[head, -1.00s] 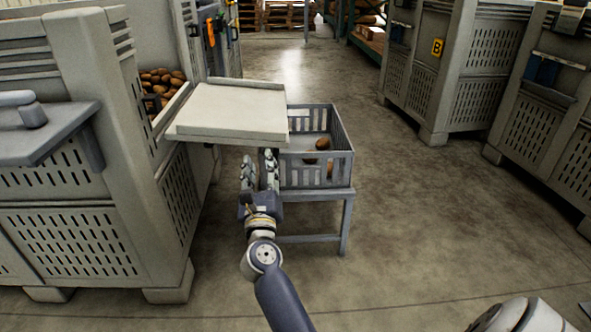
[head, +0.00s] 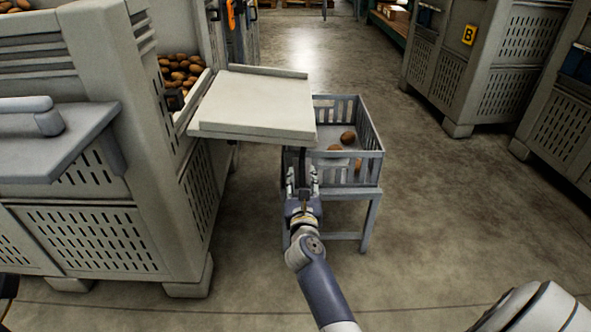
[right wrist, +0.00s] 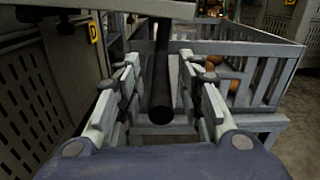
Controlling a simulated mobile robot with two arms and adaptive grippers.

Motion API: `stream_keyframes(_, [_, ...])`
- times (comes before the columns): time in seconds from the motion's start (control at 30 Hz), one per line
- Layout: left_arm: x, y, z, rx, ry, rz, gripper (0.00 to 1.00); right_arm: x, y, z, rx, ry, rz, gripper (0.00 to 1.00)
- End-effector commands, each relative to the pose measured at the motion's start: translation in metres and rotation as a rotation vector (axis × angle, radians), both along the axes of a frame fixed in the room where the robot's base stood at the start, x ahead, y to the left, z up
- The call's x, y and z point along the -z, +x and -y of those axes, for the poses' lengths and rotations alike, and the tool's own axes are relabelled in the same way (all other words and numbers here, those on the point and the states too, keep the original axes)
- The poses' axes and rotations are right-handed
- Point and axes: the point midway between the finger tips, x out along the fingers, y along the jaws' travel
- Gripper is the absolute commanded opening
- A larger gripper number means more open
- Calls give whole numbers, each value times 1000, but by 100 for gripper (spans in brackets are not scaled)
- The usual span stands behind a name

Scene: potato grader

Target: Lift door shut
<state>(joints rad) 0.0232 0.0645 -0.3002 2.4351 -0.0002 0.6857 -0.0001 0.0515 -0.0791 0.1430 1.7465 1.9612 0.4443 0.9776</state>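The door (head: 255,103) is a pale flat panel with raised edges. It sticks out nearly level from the side of a large grey potato bin (head: 110,150), folded down. My right gripper (head: 303,178) is below the near right corner of the door, fingers pointing away from me. In the right wrist view the right gripper (right wrist: 165,85) is open, with a dark round bar (right wrist: 162,85) between its fingers and gaps on both sides. The bar's upper end meets the underside of the door.
A grey slatted crate (head: 362,168) with a few potatoes (head: 348,138) sits on a stand just right of the gripper. Potatoes (head: 180,70) fill the bin behind the door. More bins (head: 490,85) stand at right. The floor between is clear.

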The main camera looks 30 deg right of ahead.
Motion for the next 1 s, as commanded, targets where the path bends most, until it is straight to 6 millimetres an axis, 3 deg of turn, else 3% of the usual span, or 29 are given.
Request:
stream_keyframes(0.37, [1, 0, 0, 1, 1, -2, 40, 0, -1, 3, 1, -1, 0, 35])
stream_keyframes(0.5, [1, 0, 0, 1, 0, -1, 40, 0, -1, 3, 1, -1, 0, 3])
stream_keyframes(0.53, [1, 0, 0, 1, 0, -1, 40, 0, -1, 3, 1, -1, 0, 0])
stream_keyframes(0.93, [-6, -2, -1, 1, -3, 6, 40, -7, -2, 4, 1, -12, -6, 0])
stream_keyframes(1.0, [1, 0, -2, 1, -4, -27, 40, -11, -2, 4, 1, -22, -11, 0])
